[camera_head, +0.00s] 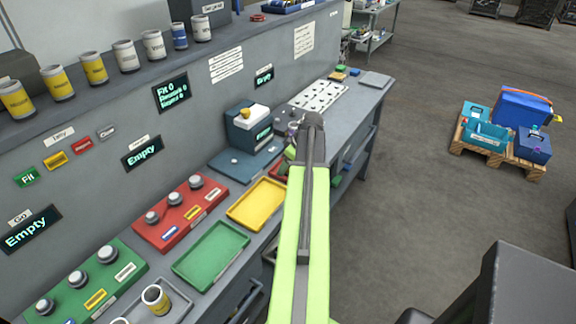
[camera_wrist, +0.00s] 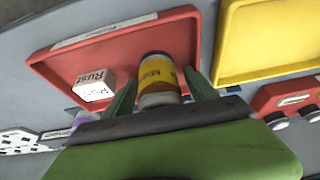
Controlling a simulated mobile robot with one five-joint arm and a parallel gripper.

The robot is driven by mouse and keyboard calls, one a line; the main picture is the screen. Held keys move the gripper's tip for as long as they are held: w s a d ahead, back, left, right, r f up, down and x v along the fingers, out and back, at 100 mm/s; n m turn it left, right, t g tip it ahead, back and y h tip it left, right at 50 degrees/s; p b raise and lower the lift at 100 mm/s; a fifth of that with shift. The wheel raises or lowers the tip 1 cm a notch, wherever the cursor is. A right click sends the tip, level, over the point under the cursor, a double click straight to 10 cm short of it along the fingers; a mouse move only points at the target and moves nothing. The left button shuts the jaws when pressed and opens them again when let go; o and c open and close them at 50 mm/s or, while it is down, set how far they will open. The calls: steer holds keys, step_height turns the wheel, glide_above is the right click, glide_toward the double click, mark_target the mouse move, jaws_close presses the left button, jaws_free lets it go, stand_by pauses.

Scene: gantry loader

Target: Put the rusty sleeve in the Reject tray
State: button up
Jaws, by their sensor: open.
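The sleeve (camera_wrist: 157,72), with a yellow label and grey metal end, is at the near edge of the red tray (camera_wrist: 150,35) in the wrist view. Whether it rests on the tray floor is hard to tell. My gripper (camera_wrist: 158,88) is open, with one finger on each side of the sleeve. A white block marked "Rust" (camera_wrist: 94,86) lies in the tray to the left of the sleeve. In the head view my arm hides most of that tray, the sleeve and my fingertips. The tray's own label is too blurred to read.
A yellow tray (camera_head: 257,204) and a green tray (camera_head: 211,255) lie on the bench. A yellow-banded sleeve (camera_head: 156,299) stands at the front. Several cans (camera_head: 95,68) line the shelf. Red (camera_head: 180,212) and green (camera_head: 90,283) peg boards sit at left.

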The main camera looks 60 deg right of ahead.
steer(key=shift+s+r+p, duration=0.1)
steer(key=shift+r+p, duration=0.4)
steer(key=shift+r, duration=0.05)
steer(key=p+v, duration=1)
steer(key=v, duration=0.1)
steer(key=shift+r, duration=0.1)
